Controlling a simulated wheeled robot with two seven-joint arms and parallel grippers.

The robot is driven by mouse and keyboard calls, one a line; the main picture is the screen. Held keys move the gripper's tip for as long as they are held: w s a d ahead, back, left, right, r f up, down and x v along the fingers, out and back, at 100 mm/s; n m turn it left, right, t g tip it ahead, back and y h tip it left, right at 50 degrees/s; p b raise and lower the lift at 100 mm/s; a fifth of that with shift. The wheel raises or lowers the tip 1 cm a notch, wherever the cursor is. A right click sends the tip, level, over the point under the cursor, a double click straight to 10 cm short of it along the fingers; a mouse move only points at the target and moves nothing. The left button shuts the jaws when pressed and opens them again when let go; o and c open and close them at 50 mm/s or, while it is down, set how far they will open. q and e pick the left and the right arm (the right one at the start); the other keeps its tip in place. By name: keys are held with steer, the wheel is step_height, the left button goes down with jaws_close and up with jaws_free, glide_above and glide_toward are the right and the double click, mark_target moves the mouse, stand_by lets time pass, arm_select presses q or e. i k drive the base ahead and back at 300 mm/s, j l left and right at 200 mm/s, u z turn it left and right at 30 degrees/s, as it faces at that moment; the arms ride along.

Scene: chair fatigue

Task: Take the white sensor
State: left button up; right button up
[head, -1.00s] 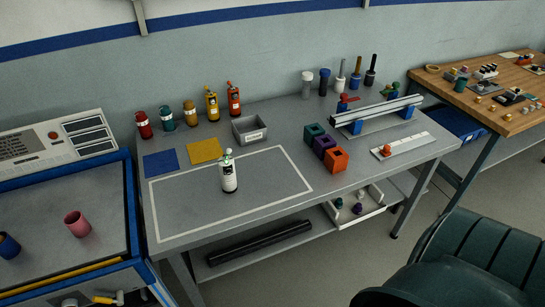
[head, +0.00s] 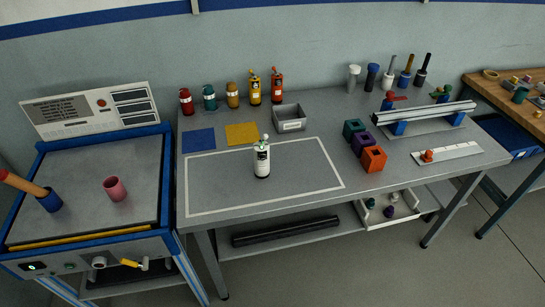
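A white bottle-shaped item (head: 262,160) with a dark label and a pale green-white top stands upright inside the white outlined rectangle (head: 200,210) on the grey workbench (head: 330,120). Another item with a white head (head: 353,76) stands at the back right, in a row with a blue-headed one (head: 371,76) and several handled tools. I cannot tell from the picture which of these is called the white sensor. Neither of my grippers shows in the head view.
Several coloured bottles (head: 209,97) and a grey bin (head: 289,118) line the back. Teal, purple and orange blocks (head: 373,159) and a rail (head: 425,116) stand right. The outlined area is otherwise clear.

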mark_target(261, 168)
steer(key=j+z, duration=0.25)
steer(key=j, duration=0.5)
steer(key=i+j+z, duration=0.2)
steer(key=j, duration=0.55)
steer(key=k+j+z, duration=0.25)
steer(key=j, duration=0.5)
steer(key=j+z, duration=0.2)
steer(key=j, duration=0.55)
